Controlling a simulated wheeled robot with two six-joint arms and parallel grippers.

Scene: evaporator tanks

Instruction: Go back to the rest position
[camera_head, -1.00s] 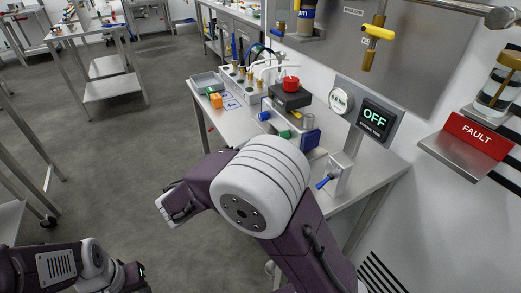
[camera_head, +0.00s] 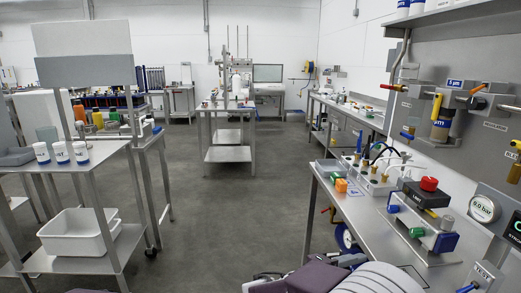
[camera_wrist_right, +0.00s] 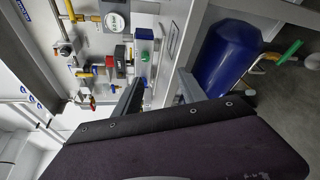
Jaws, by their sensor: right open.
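My right arm (camera_head: 365,280) shows at the bottom of the head view, its white and purple links in front of the right-hand bench (camera_head: 345,222). My right gripper (camera_wrist_right: 160,90) shows in the wrist view with its two dark fingers apart and nothing between them. In that view a blue drum (camera_wrist_right: 222,55) stands beyond the fingers to the right, and the bench equipment is beyond them to the left. My left gripper is out of the head view.
A cart with a white bin (camera_head: 78,235) stands at left. The grey floor (camera_head: 235,215) between is clear.

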